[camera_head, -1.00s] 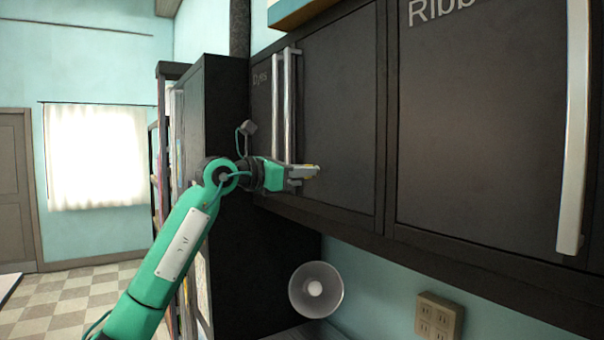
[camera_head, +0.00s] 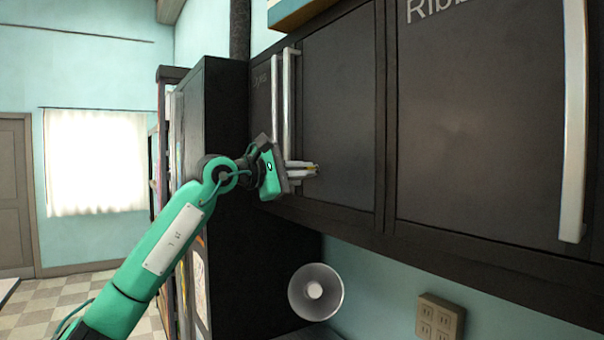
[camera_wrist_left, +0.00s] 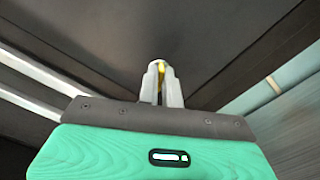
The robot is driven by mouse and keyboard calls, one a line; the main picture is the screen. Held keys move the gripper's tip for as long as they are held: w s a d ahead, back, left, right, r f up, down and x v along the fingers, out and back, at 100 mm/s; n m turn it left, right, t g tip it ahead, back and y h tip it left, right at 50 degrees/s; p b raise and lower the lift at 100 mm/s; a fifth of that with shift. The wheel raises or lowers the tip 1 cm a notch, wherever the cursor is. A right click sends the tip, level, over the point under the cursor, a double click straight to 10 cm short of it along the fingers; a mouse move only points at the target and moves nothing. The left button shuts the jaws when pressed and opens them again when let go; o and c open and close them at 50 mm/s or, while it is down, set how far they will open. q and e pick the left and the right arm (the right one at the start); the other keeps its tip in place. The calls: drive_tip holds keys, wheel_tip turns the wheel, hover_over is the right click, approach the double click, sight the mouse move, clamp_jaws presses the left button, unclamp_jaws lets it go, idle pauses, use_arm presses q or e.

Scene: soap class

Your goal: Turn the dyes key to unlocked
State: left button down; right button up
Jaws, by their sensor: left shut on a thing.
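The dyes cabinet (camera_head: 338,110) is dark, with a faint "Dyes" label and two upright silver handles (camera_head: 289,105) on its closed doors. My left gripper (camera_head: 316,169) is at the lower part of its right-hand door, just right of the handles. Its fingers are shut on a small yellow key, which shows between the fingertips in the left wrist view (camera_wrist_left: 161,67). Most of the key and its lock are hidden by the fingers, so I cannot tell the key's angle. My right gripper is not in view.
The ribbon cabinet (camera_head: 480,120) with a long silver handle (camera_head: 574,130) is on the right. Below are a round lamp (camera_head: 315,291) and a wall socket (camera_head: 440,317). A dark shelf unit (camera_head: 222,150) stands behind my left arm.

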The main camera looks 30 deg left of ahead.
use_arm(q)
drive_tip(key=m, duration=0.5)
drive_tip(key=shift+f+m, duration=0.1)
drive_tip(key=shift+m, duration=0.2)
idle(0.4)
drive_tip(key=c, duration=1.6)
unclamp_jaws()
drive_tip(key=shift+s+b, duration=0.1)
drive_tip(key=shift+b, duration=0.25)
drive_tip(key=shift+b+v, duration=2.55)
drive_tip(key=shift+v, duration=4.3)
